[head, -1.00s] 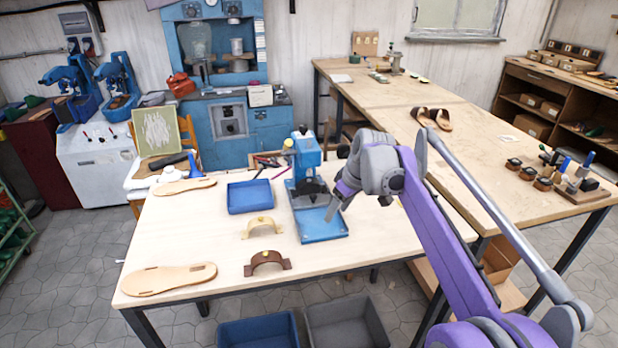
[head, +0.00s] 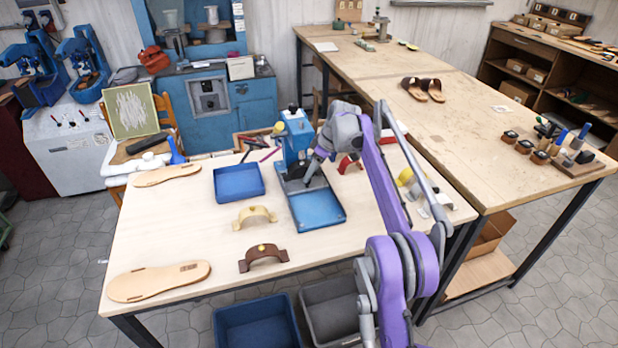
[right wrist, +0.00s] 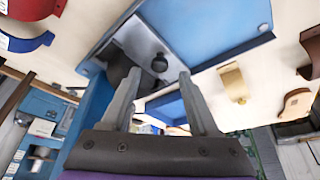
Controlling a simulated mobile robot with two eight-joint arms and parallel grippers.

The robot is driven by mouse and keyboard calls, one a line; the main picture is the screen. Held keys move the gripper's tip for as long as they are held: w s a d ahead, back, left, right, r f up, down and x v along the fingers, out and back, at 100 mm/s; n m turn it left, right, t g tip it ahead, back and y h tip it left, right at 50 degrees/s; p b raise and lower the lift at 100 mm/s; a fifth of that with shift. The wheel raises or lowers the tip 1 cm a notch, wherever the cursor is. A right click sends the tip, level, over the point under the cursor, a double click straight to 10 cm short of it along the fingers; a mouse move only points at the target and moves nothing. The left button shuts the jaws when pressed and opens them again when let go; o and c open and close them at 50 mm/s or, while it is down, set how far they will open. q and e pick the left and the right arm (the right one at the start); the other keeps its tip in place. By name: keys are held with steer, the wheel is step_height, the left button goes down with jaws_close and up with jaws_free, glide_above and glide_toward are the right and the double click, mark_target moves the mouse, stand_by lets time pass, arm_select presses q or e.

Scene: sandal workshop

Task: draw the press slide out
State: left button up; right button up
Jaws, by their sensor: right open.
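The blue press (head: 297,140) stands on the near table, its blue base plate (head: 318,211) reaching toward the front. The base plate also shows in the right wrist view (right wrist: 215,25). There, a grey slide (right wrist: 137,42) carries a small dark knob (right wrist: 160,64). My right gripper (head: 311,169) is at the front of the press, low over the slide, and partly hides it in the head view. In the right wrist view its open fingers (right wrist: 150,62) point at the slide, with the knob between their tips; I cannot tell whether they touch it. My left gripper is not in view.
A blue tray (head: 239,182) is left of the press. A cream strap piece (head: 255,215) and a brown one (head: 264,257) lie in front of it. A sandal sole (head: 158,281) lies at the front left. The table between sole and tray is clear.

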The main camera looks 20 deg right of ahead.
mark_target(303, 174)
steer(key=shift+x, duration=1.6)
jaws_close()
